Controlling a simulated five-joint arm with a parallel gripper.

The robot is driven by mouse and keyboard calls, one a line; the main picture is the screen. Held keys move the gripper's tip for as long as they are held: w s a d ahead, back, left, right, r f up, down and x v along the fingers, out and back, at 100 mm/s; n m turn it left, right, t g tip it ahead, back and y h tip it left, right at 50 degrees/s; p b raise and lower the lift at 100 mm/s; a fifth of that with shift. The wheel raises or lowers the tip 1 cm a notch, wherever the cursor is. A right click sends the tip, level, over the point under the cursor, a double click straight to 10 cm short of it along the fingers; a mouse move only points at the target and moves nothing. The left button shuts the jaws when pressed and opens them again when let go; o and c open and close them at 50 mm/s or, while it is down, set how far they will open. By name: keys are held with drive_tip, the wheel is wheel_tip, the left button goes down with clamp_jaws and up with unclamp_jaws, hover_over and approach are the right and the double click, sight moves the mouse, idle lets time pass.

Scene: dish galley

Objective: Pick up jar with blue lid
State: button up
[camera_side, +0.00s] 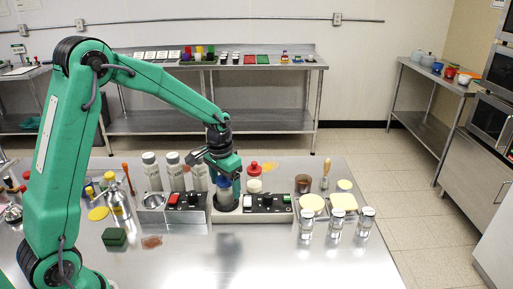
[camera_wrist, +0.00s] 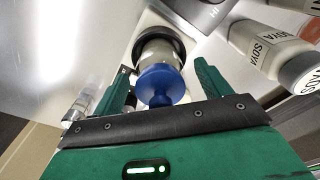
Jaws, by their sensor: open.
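The jar with the blue lid (camera_side: 224,183) stands in a dark round ring on a low white unit (camera_side: 226,217) between two control panels. In the wrist view its blue knobbed lid (camera_wrist: 162,85) faces me, with the pale jar body beyond it. My gripper (camera_side: 222,174) points down over the jar. In the wrist view the green fingers of my gripper (camera_wrist: 161,70) are apart, one on each side of the lid. I see space between the fingers and the jar. The gripper hides part of the jar in the side view.
A red-topped jar (camera_side: 254,172) is close on the right. Clear jars (camera_side: 336,222) stand farther right. The front of the steel counter (camera_side: 240,262) is mostly clear.

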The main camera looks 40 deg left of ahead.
idle(0.4)
drive_tip(key=c, duration=1.4)
drive_tip(key=shift+o, duration=0.2)
drive_tip(key=shift+r, duration=0.2)
drive_tip(key=shift+r, duration=0.5)
drive_tip(key=r, duration=0.3)
drive_tip(key=shift+d+r, duration=0.15)
drive_tip(key=shift+d, duration=0.1)
drive_tip(key=s+d+r, duration=0.4)
drive_tip(key=d+r, duration=0.2)
drive_tip(key=d, duration=0.4)
drive_tip(key=shift+s+r, duration=0.2)
drive_tip(key=shift+s, duration=0.15)
